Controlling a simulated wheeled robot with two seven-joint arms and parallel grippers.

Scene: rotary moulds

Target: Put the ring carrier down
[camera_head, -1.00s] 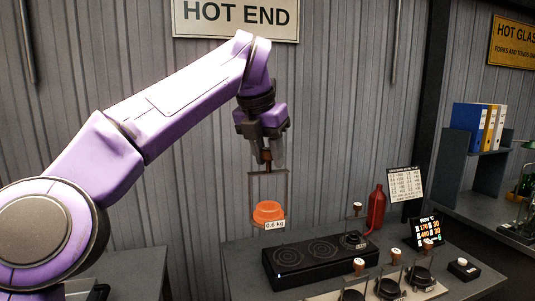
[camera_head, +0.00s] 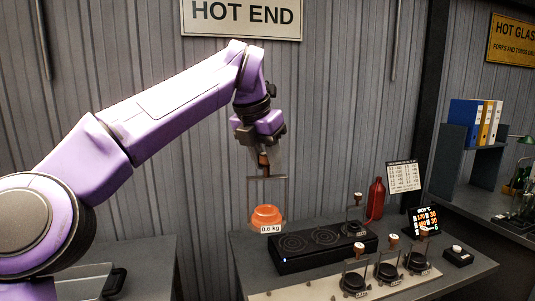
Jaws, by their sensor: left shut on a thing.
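My left gripper (camera_head: 262,141) is shut on the brown grip of a ring carrier (camera_head: 284,193), a thin upright frame hanging below the fingers. A glowing orange mould (camera_head: 266,213) sits at the bottom of the carrier, with a white "0.6 kg" label (camera_head: 271,229) at its front. In the picture the carrier hangs at the back left corner of the black hot plate (camera_head: 312,249). I cannot tell whether its underside touches anything. My right gripper is not in view.
Several similar carriers with dark rings stand at the bench's front (camera_head: 387,271); another (camera_head: 355,227) stands on the hot plate's right end. A red bottle (camera_head: 376,201), a sign card (camera_head: 403,177) and a lit display (camera_head: 425,220) stand behind. A grey wall (camera_head: 330,120) closes the back.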

